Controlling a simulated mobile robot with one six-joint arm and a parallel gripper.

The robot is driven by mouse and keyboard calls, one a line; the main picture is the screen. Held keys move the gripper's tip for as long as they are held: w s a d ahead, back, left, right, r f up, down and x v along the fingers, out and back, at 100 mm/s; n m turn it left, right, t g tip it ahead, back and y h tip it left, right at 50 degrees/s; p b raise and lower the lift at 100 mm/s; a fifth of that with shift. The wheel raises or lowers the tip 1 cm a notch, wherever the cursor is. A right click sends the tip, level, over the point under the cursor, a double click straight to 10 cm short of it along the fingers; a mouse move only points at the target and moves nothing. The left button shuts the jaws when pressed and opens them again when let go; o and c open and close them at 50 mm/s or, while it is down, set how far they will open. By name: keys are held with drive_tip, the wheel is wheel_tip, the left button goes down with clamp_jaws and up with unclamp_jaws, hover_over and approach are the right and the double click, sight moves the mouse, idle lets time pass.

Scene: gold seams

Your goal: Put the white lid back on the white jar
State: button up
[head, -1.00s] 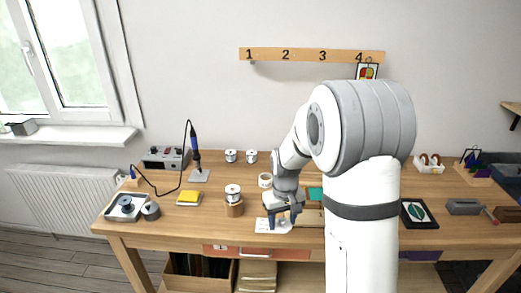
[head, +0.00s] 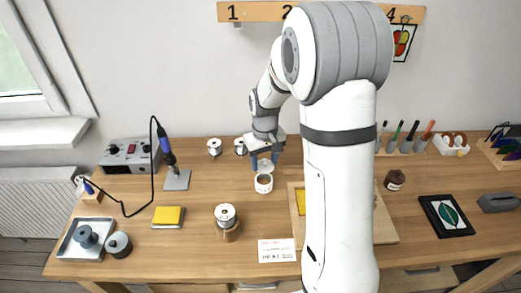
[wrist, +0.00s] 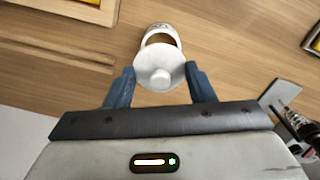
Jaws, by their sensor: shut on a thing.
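The white jar (head: 264,185) stands upright on the bench, its mouth open and dark brownish inside. It also shows in the wrist view (wrist: 162,31), partly covered by the lid. My gripper (head: 265,160) is shut on the white lid (wrist: 160,70), a round disc with a small knob, held between the blue fingers.
A spool on a brown base (head: 228,223) and a printed card (head: 277,251) lie in front. A wooden board (head: 385,232) is to the right. A soldering iron stand (head: 177,180) is farther left.

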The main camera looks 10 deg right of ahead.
drive_tip(key=shift+a+f+b, duration=0.1)
drive_tip(key=shift+f+b, duration=0.85)
drive_tip(key=shift+f, duration=0.45)
drive_tip(key=shift+f+b, duration=0.4)
drive_tip(key=shift+f, duration=0.25)
drive_tip(key=shift+s+f+b, duration=0.1)
drive_tip(key=shift+f+b, duration=0.65)
drive_tip(key=shift+b, duration=0.05)
idle(0.9)
drive_tip(key=o, duration=1.5)
drive_tip(key=shift+r+p, duration=2.4)
drive_tip(key=shift+r, duration=1.15)
